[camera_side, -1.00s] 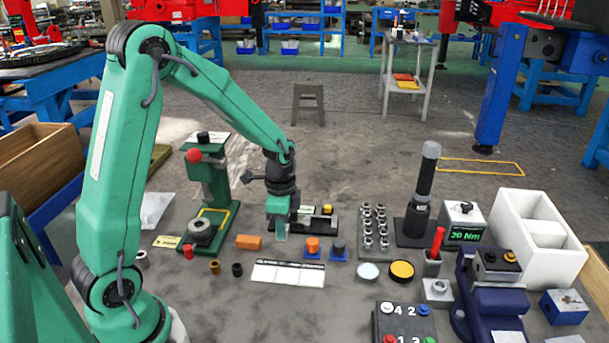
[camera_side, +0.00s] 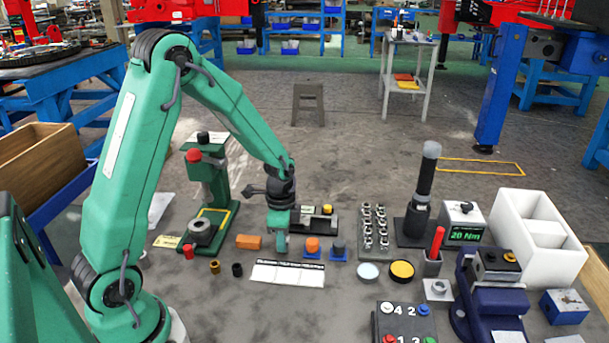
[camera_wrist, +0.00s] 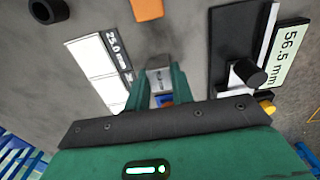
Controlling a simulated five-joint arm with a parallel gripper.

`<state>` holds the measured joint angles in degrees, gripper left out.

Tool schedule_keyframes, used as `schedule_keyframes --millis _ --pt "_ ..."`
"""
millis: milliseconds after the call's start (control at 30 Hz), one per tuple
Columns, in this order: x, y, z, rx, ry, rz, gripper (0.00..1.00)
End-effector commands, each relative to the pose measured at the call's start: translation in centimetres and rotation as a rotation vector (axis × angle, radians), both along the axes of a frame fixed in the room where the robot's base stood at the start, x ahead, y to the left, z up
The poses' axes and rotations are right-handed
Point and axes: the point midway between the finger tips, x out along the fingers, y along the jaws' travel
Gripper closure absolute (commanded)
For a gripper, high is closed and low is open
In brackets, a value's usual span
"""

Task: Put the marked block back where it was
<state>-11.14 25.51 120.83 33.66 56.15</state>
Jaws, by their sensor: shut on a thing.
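My gripper (camera_side: 282,246) is shut on a small grey metal block (camera_wrist: 159,76) with dark marking on its face, seen between the green fingers in the wrist view. In the side view the fingers hide the block. The gripper points down just behind the white strip card (camera_side: 287,274), which has a black printed band along its far edge. In the wrist view the card (camera_wrist: 92,72) lies to the left of the fingers, its band reading 25.0 mm. I cannot tell whether the block touches the table.
An orange block (camera_side: 248,242) lies left of my gripper. A black gauge (camera_wrist: 240,58) with a 56.5 mm display (camera_wrist: 289,50) is close by. Small rings (camera_side: 237,270) lie front left.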

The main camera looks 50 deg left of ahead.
Motion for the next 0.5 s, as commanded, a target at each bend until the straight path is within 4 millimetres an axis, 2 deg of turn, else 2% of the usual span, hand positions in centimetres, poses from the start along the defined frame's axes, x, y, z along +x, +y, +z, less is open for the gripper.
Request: schedule_keyframes --millis 167,200,300,500 --pt "0.0 0.0 -0.25 0.0 0.0 0.0 1.0" --pt "-0.01 0.0 -0.31 -0.001 0.001 0.0 0.75" --pt "-0.01 0.0 -0.28 0.0 0.0 0.0 0.55" --pt "-0.01 -0.01 -0.27 0.0 0.0 0.0 0.55"
